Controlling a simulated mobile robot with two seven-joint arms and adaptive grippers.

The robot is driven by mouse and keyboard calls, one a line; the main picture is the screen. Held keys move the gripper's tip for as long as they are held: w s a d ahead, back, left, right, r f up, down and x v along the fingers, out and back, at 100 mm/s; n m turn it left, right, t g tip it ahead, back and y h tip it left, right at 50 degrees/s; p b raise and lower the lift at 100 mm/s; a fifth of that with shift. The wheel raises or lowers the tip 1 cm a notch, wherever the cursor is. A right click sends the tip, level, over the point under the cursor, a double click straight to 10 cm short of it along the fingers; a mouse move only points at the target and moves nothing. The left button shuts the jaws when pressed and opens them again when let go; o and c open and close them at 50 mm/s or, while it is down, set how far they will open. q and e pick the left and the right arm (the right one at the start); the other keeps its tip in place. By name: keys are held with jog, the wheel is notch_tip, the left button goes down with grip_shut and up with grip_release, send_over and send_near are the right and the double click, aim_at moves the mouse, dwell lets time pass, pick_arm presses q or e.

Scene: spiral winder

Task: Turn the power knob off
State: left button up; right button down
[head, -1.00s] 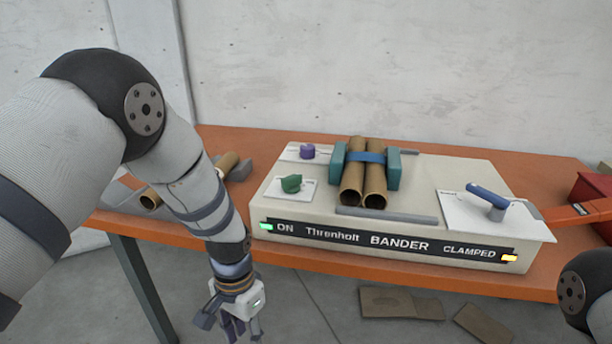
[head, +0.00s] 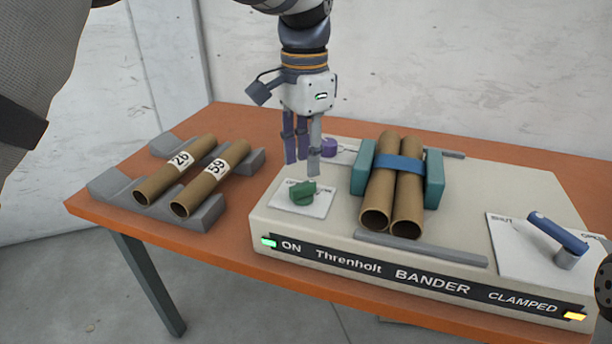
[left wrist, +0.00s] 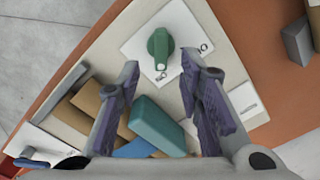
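The green knob (head: 303,192) sits on a white plate (head: 318,208) at the left front of the bander (head: 470,190). In the left wrist view the green knob (left wrist: 160,45) lies ahead of the fingertips, centred between them. My left gripper (head: 303,167) points down above and just behind the knob, apart from it. Its fingers (left wrist: 162,75) are spread with nothing between them. The bander's front panel (head: 390,276) reads ON with a green light (head: 268,242) and CLAMPED with an amber light (head: 574,315). My right gripper does not show.
A purple knob (head: 329,146) is close behind my gripper. A blue-handled lever (head: 556,232) is at right. Two labelled tubes (head: 176,172) rest on a grey rack (head: 125,190) at left.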

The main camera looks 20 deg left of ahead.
aim_at(305, 184)
pick_arm(q)
notch_tip(305, 184, down, 6)
jog(key=shift+w+r, duration=0.1)
jog(key=shift+r, duration=0.1)
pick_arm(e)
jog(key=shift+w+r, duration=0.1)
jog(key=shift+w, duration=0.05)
pick_arm(q)
grip_shut()
